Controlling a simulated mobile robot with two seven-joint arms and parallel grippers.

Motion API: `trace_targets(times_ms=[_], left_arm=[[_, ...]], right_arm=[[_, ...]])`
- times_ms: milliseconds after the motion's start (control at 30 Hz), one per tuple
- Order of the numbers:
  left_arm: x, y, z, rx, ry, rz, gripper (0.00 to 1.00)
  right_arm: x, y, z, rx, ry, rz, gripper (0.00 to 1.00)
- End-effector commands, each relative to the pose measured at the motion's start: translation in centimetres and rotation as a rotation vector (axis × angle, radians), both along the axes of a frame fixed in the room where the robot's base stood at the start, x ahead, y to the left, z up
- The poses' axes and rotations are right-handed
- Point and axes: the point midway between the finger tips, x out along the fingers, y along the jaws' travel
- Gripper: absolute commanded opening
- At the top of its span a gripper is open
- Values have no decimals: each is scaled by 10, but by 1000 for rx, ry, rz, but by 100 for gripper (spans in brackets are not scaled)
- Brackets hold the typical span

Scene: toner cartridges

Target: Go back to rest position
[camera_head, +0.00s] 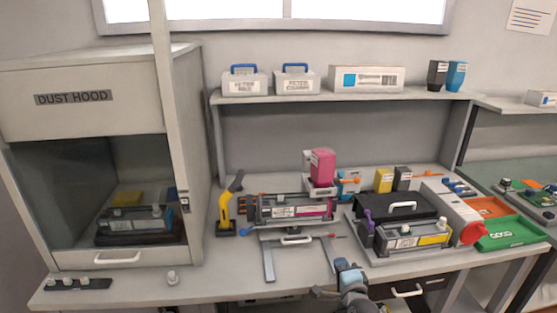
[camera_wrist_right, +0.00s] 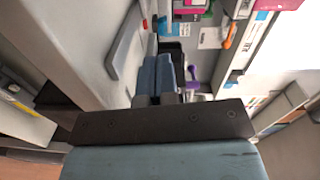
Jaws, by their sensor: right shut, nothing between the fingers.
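My right gripper (camera_head: 346,266) is at the front edge of the workbench (camera_head: 215,278), right of the centre of the head view. Its blue-grey fingers are together and empty, as the right wrist view also shows (camera_wrist_right: 166,62). It looks apart from the cartridges. My left gripper is not in view. A magenta cartridge unit (camera_head: 290,209) stands on a grey stand behind my right gripper. A yellow-marked cartridge (camera_head: 412,239) lies in front of a black case to its right.
A dust hood (camera_head: 75,98) with a cartridge inside stands at the left. A green tray (camera_head: 512,234) and a red round part (camera_head: 474,233) are at the right. A shelf (camera_head: 300,98) holds boxes and bottles. The bench's front left is mostly clear.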

Motion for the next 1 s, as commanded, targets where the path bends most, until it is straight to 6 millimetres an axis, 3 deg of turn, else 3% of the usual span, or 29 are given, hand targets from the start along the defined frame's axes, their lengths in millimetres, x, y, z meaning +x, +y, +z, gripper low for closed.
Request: trace_targets(times_ms=[167, 300, 500, 600, 767, 1000], left_arm=[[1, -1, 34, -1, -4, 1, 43], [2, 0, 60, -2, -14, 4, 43], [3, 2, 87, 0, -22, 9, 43], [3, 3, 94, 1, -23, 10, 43], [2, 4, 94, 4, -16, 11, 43], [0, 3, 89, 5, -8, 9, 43]], right_arm=[[-90, 4, -26, -391, 105, 98, 0], [-180, 14, -39, -764, 178, 237, 0], [-296, 29, -37, -1204, 221, 465, 0], [-335, 35, -31, -1344, 221, 553, 0], [-364, 39, -27, -1454, 213, 626, 0], [-367, 39, -28, -1468, 211, 633, 0]])
